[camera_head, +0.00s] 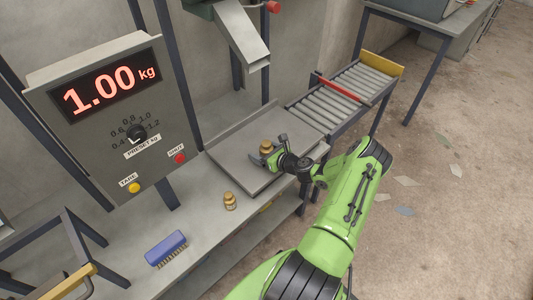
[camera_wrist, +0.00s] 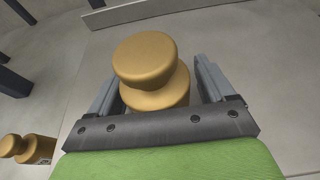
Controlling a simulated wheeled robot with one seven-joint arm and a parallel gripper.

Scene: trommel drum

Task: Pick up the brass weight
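A brass weight (camera_head: 266,147) with a round knob stands upright on the flat grey scale plate (camera_head: 240,178). In the wrist view this weight (camera_wrist: 147,72) is between the fingers of my gripper (camera_wrist: 155,92), with its knob toward the camera. My gripper (camera_head: 269,152) is open around the weight, with a gap visible at the right finger. The lower part of the weight is hidden by the gripper. A second brass weight (camera_head: 229,201) stands on the bench in front of the plate; it also shows at the lower left of the wrist view (camera_wrist: 38,149).
A control box (camera_head: 150,170) at the left reads 1.00 kg. A metal chute (camera_head: 240,35) hangs above the plate. A roller conveyor (camera_head: 340,95) with a red bar lies behind right. A blue brush (camera_head: 166,248) lies on the bench. Open floor is at right.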

